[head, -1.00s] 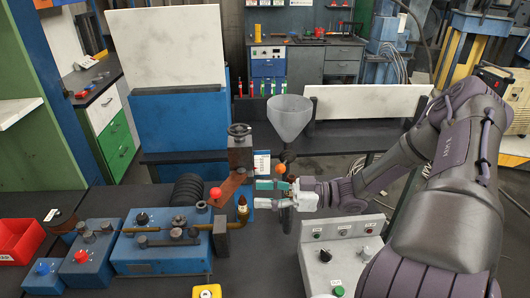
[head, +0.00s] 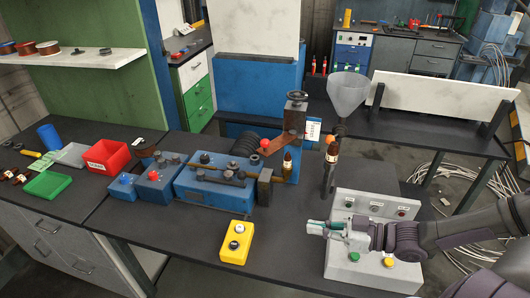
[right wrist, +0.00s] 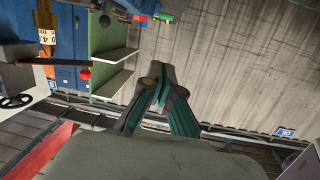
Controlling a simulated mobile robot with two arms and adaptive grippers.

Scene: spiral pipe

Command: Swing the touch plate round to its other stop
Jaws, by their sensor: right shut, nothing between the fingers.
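The brown plate (head: 282,144) with a red ball (head: 265,143) on its end looks like the touch plate. A red ball on a dark rod also shows at left in the right wrist view (right wrist: 85,74). My right gripper (head: 308,226) is shut and empty, apart from the plate, by the front left of the grey control box. Its teal fingertips meet in the right wrist view (right wrist: 161,78). My left gripper is out of view.
A post (head: 327,180) with an orange ball (head: 329,138) and a grey funnel (head: 347,93) stand between plate and gripper. A grey control box (head: 375,250) and a yellow button box (head: 237,242) are nearby. Dark bench top between them is clear.

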